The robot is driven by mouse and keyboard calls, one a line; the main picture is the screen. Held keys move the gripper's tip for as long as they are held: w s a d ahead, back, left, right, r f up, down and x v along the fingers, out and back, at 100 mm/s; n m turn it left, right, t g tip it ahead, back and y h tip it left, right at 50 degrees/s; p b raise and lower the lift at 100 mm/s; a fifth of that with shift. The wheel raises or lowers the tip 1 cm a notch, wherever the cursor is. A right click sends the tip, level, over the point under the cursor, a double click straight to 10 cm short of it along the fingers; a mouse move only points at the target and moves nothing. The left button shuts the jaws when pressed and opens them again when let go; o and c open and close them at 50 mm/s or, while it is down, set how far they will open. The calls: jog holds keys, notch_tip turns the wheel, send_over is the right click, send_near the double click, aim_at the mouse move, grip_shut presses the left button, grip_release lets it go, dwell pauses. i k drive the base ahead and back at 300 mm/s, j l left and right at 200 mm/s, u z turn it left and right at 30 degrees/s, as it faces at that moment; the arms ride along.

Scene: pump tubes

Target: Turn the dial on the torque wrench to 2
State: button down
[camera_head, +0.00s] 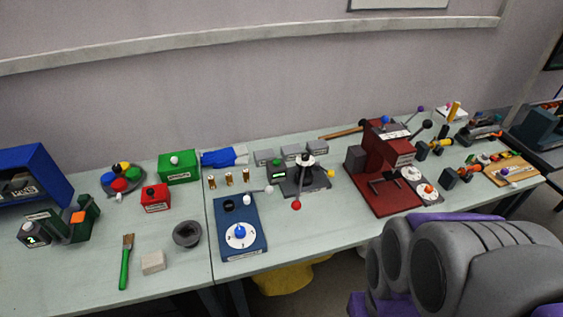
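I cannot tell for sure which thing is the torque wrench. A blue base plate (227,215) on the table has a white round dial (247,241) with marks around its rim and a blue knob (240,230) in its middle. The marks are too small to read. A red machine (372,190) to the right carries two more white discs, the nearer (421,195) with an orange-red knob. My gripper is not in view; grey and purple parts of my arm fill the lower right.
The pale table (185,270) runs along the wall. A grey lever device (300,180) is behind the blue plate. Its front edge is free.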

aim_at(305, 157)
jog(key=i+l+u, duration=0.6)
jog(key=i+l, duration=0.15)
